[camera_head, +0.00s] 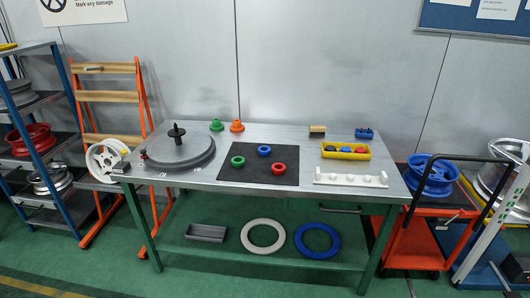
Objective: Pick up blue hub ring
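A small blue hub ring (264,150) lies on the dark mat (250,175) in the middle of the workbench. A green ring (238,162) lies to its left and a red ring (278,168) lies nearer the front, below it to the right. The rings are apart from one another. Neither of my grippers shows in the head view.
A grey turntable with a dark spindle (177,131) stands left of the mat. Green (216,125) and orange (237,126) cones stand behind. A yellow bin (345,150) and a white pegged rack (351,178) are to the right. A larger blue ring (317,241) lies on the lower shelf.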

